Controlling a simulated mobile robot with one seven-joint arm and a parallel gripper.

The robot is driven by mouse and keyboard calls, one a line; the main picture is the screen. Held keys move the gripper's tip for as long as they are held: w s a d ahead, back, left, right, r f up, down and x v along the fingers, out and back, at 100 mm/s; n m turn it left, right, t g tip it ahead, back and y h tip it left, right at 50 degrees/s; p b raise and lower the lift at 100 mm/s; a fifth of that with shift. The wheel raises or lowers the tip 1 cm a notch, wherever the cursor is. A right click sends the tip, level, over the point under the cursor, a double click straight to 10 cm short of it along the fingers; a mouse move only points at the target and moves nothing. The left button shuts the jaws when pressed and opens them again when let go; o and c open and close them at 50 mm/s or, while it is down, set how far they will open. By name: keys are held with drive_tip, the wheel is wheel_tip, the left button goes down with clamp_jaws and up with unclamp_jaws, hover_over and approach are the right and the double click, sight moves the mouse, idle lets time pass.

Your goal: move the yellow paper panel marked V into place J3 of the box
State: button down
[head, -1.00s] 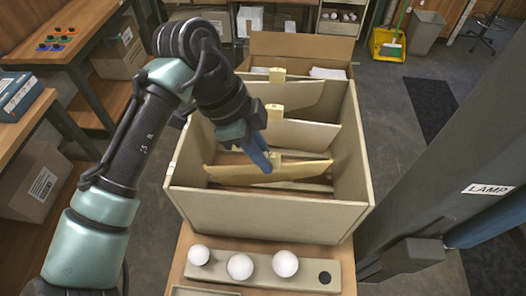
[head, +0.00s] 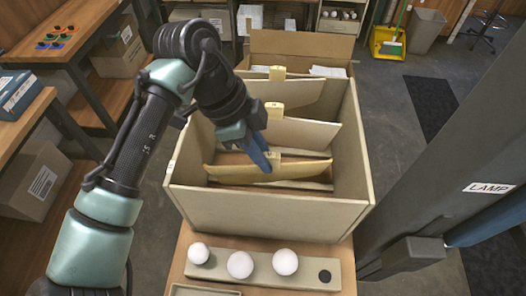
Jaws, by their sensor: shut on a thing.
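The box (head: 270,215) is open-topped and beige, and stands in the middle of the head view. A yellow panel (head: 235,175) is inside its front part, slightly bowed, with a small tab at its top middle. My gripper (head: 268,170) reaches down into the box and is shut on this panel near the tab. Two more panels with yellow tabs stand behind it: a middle panel (head: 305,133) and a back panel (head: 300,94). I cannot read the letter on the held panel or any place marks. The panel's lower edge is hard to make out.
In front of the box is a tray (head: 222,268) with three white balls and a black round spot. A dark column with a LAMP label (head: 489,188) stands at the right. Shelves with cartons are at the left.

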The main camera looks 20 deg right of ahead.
drive_tip(key=c, duration=0.8)
unclamp_jaws()
drive_tip(key=shift+r, duration=0.25)
drive_tip(key=shift+o, duration=0.2)
drive_tip(key=shift+f, duration=0.1)
